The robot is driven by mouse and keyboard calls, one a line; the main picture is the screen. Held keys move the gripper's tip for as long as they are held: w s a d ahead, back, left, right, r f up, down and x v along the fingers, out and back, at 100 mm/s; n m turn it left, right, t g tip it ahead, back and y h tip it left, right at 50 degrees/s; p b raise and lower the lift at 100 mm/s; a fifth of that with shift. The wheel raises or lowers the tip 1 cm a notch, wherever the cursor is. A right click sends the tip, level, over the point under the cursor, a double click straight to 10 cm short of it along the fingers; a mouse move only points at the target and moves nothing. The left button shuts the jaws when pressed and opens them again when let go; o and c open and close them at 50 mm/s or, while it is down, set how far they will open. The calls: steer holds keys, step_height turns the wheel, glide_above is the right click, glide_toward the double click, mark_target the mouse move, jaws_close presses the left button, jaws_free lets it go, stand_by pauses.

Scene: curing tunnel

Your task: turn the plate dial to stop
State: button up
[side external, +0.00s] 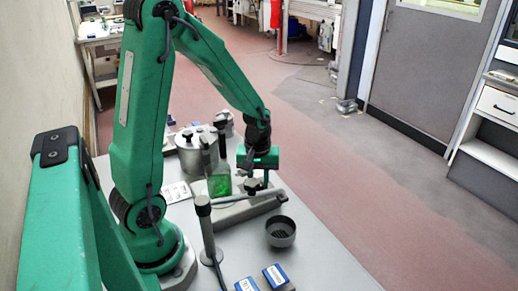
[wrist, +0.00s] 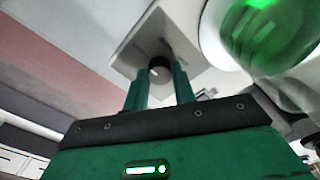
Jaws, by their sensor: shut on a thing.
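My gripper (side external: 256,181) points down over the right end of a grey plate unit (side external: 232,212) on the table in the side external view. In the wrist view, my gripper's two green fingers (wrist: 160,82) are shut on a dark round dial (wrist: 160,66). The dial has a small white mark. It sits on a pale panel (wrist: 190,48), and the fingers hide its sides. In the side view the dial is mostly hidden by my gripper. I cannot read any stop mark.
A green bottle (side external: 219,186) stands close left of my gripper, by a metal pot (side external: 190,152). In front are a rod stand (side external: 207,232), a dark grey bowl (side external: 281,232) and blue-labelled boxes (side external: 274,275). The table's right front is clear.

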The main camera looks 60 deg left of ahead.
steer(key=shift+s, duration=0.2)
steer(key=o, duration=1)
steer(key=shift+w, duration=0.1)
steer(key=shift+r, duration=3.9)
